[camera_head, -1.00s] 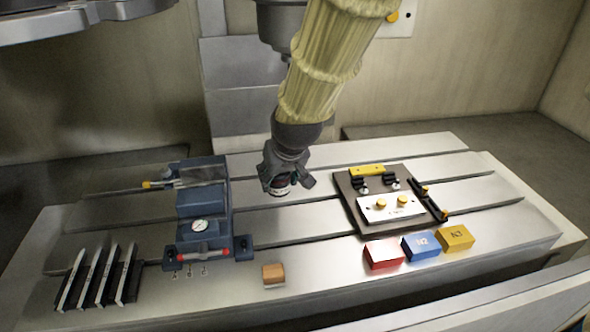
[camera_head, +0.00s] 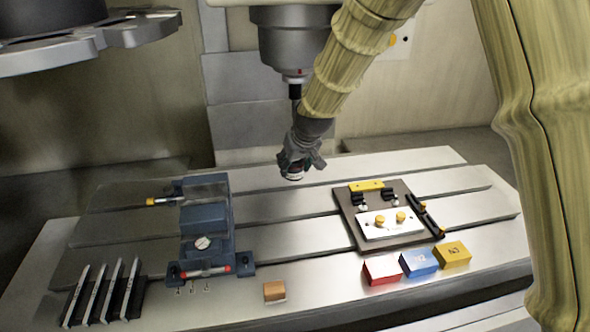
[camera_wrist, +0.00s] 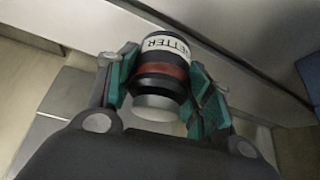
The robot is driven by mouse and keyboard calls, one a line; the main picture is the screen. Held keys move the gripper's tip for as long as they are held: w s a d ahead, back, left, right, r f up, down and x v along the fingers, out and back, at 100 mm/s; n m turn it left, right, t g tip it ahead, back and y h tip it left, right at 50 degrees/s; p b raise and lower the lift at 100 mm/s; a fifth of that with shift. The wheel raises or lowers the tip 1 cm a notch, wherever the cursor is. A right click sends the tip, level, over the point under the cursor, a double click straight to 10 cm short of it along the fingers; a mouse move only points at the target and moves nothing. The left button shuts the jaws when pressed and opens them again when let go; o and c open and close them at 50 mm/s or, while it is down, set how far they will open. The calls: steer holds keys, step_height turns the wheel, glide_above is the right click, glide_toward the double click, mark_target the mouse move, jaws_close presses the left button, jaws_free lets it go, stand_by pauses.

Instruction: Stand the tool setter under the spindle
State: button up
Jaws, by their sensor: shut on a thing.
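The tool setter is a short black cylinder with a white lettered band and a red ring. In the wrist view, my gripper (camera_wrist: 160,92) is shut around the tool setter (camera_wrist: 164,70), with green-lined fingers on both sides. In the head view, my gripper (camera_head: 297,168) holds the setter (camera_head: 293,177) above the back part of the slotted table (camera_head: 300,230). The spindle (camera_head: 292,45) hangs above and behind, with a thin dark tool (camera_head: 295,90) pointing down. The gripper is below the tool tip in the picture; the exact alignment in depth is unclear.
A blue vise (camera_head: 207,215) stands left, a dark fixture plate (camera_head: 390,225) right. Red (camera_head: 382,270), blue (camera_head: 419,262) and yellow (camera_head: 452,254) blocks, a wooden block (camera_head: 274,290) and a black rack (camera_head: 105,295) line the front. The table's middle is clear.

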mark_target(295, 172)
steer(key=shift+w+d, duration=0.15)
steer(key=shift+w, duration=0.4)
steer(key=shift+f+p, duration=0.55)
steer(key=shift+f, duration=1.15)
steer(key=shift+f, duration=0.1)
steer(key=o, duration=1.6)
steer(key=shift+f, duration=0.1)
steer(key=shift+c, duration=0.2)
steer(key=b+v, duration=0.1)
steer(key=v, duration=1.1)
steer(key=shift+b, duration=0.35)
